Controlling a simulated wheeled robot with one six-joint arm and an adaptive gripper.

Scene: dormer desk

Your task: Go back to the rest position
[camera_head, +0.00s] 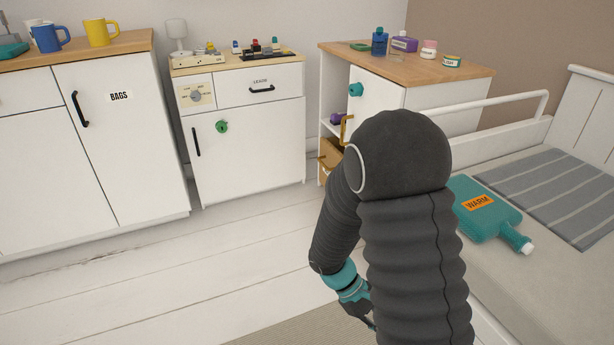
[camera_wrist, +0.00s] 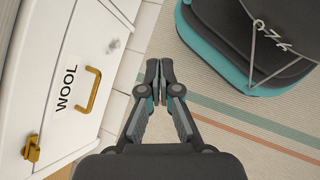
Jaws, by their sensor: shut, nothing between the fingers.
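My gripper (camera_wrist: 159,76) is shut and empty in the wrist view, with its fingertips together above the floor. A white front marked WOOL (camera_wrist: 67,87) with a brass handle (camera_wrist: 90,90) is to its left, apart from the fingers. In the head view my dark, ribbed arm rises at centre right and bends down. My gripper shows only in part there, low beside the arm, and its fingertips are hard to make out.
A bed with a teal WARM bottle (camera_head: 487,210) is at the right. An open-shelved cabinet (camera_head: 440,107) stands behind my arm, with small bottles on top. A white cabinet (camera_head: 252,150) and a BAGS cupboard (camera_head: 125,150) line the wall. The plank floor (camera_head: 200,270) at left is clear.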

